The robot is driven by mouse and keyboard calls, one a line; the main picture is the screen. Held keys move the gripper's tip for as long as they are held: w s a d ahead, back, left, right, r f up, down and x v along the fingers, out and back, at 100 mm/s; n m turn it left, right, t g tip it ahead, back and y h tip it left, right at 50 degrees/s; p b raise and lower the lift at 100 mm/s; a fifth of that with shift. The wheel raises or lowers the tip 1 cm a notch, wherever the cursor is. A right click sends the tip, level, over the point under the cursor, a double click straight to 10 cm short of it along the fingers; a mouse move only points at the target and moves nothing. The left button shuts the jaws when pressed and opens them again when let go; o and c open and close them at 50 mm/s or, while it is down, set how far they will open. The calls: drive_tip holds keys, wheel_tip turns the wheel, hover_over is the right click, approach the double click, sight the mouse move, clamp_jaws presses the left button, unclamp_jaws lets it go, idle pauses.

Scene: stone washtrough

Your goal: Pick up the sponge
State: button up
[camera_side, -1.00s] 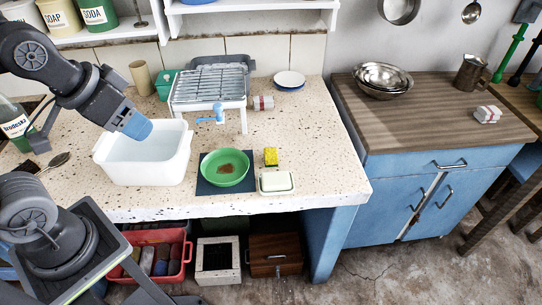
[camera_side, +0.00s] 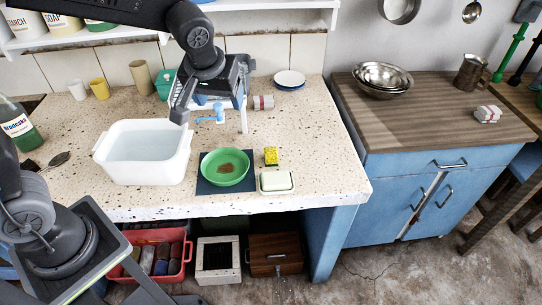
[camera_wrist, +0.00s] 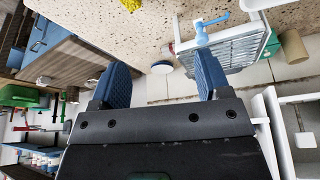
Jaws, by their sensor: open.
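The yellow sponge (camera_side: 271,156) lies on the speckled stone counter, just right of a green bowl (camera_side: 225,168) and behind a soap dish with a pale bar (camera_side: 277,182). In the wrist view the yellow sponge (camera_wrist: 131,4) is cut off at the top edge. My gripper (camera_side: 203,95) hangs in front of the dish rack, behind and left of the sponge, well above the counter. In the wrist view my gripper's (camera_wrist: 162,76) two blue fingers stand wide apart with nothing between them.
A white basin (camera_side: 145,155) stands left of the bowl, which sits on a dark mat (camera_side: 205,187).

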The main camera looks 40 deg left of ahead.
drive_tip(key=w+d+f+n+y, duration=0.1)
drive_tip(key=w+d+f+n, duration=0.3)
drive_tip(key=w+f, duration=0.7)
approach(271, 152)
drive_tip(key=shift+m+g, duration=0.3)
drive_tip(key=x, duration=0.4)
drive_tip(key=shift+w+a+f, duration=0.1)
drive_tip(key=shift+a+f, duration=0.15)
drive_tip(key=shift+a, duration=0.05)
drive_tip(key=shift+w+d+x, duration=0.1)
drive_tip(key=shift+x, duration=1.3)
drive_tip(key=shift+w+d+x, duration=0.1)
drive_tip(key=shift+d+x, duration=0.05)
drive_tip(key=shift+x, duration=1.2)
drive_tip(key=shift+c, duration=0.5)
drive_tip(key=c, duration=0.9)
